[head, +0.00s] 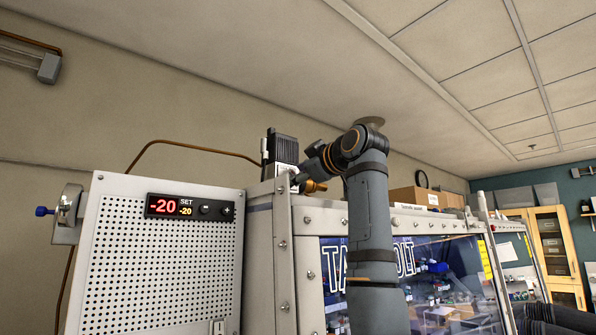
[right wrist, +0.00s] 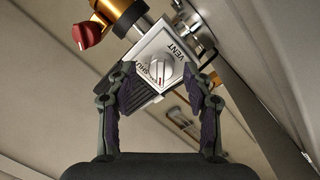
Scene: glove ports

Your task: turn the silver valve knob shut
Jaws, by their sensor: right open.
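The silver valve knob (right wrist: 160,66) is a small round knob with a raised bar, on a silver block (right wrist: 148,50) marked VENT and SHUT in the right wrist view. I cannot tell which mark it points to. My right gripper (right wrist: 163,75) is open, its two dark fingertips on either side of the knob and the block's near end. I cannot tell whether they touch. In the head view, my right arm reaches up to the silver block (head: 284,171) on top of the enclosure, and its gripper is mostly hidden there. My left gripper is not in view.
A red knob (right wrist: 87,34) on a brass fitting (right wrist: 117,10) sits close to the block. A black finned unit (head: 283,148) stands above the block. A white perforated cabinet (head: 150,270) with a red display is at left, and a cardboard box (head: 412,197) is at right.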

